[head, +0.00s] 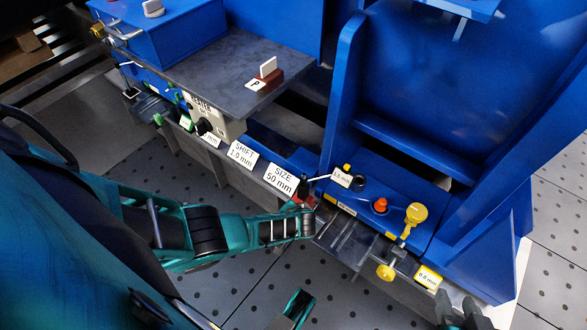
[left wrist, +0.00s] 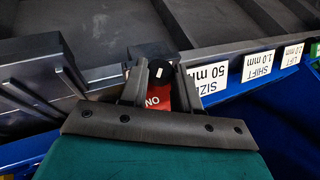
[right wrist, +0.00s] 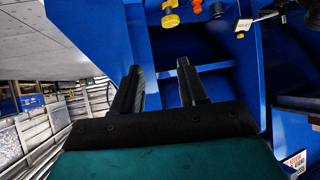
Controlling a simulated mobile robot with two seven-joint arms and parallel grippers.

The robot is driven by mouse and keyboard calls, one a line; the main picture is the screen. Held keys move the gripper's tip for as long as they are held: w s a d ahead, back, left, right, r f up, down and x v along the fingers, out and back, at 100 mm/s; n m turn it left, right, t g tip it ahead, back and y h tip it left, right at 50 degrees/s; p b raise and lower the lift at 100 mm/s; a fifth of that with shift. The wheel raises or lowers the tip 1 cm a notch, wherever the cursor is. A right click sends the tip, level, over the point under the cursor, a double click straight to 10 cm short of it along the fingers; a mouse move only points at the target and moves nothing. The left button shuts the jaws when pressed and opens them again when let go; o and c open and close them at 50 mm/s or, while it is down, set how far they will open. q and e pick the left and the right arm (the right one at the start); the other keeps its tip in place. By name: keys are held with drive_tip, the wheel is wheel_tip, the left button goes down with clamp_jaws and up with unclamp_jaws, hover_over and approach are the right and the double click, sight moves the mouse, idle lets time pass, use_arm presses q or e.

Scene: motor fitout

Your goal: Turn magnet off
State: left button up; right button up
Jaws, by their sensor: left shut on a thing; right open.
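A black round knob (left wrist: 155,72) with a white mark stands over a red plate (left wrist: 158,102) in the left wrist view. The plate's lettering appears inverted and reads ON. My left gripper (left wrist: 161,70) has a finger on each side of the knob and is shut on it. The head view shows the knob (head: 303,184) at the front edge of the blue machine, beside the SIZE 50 mm label (head: 281,179); the left gripper's tips there are mostly hidden. My right gripper (head: 463,316) is open and empty at the bottom right; its fingers show in the right wrist view (right wrist: 160,85).
A yellow knob (head: 416,213), an orange button (head: 380,205) and a lever with a white tag (head: 342,177) are on the blue machine to the right. SHIFT (head: 241,154) and other labels line the front edge. The grey dotted floor in front is clear.

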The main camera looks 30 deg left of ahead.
use_arm(q)
drive_tip(key=shift+d+f+y+b, duration=0.15)
drive_tip(key=shift+f+y+b, duration=0.05)
drive_tip(key=shift+y+b, duration=0.2)
drive_tip(key=shift+w+r+y, duration=0.1)
drive_tip(key=shift+y, duration=0.2)
use_arm(e)
drive_tip(key=shift+w+a+f, duration=0.2)
drive_tip(key=shift+w+a, duration=0.05)
drive_tip(key=shift+a, duration=0.15)
use_arm(q)
drive_tip(key=o, duration=1.1)
drive_tip(key=shift+c, duration=0.2)
use_arm(e)
drive_tip(key=shift+d+f, duration=0.1)
drive_tip(key=shift+f, duration=0.05)
use_arm(q)
drive_tip(key=shift+r, duration=0.15)
use_arm(e)
drive_tip(key=shift+s, duration=0.1)
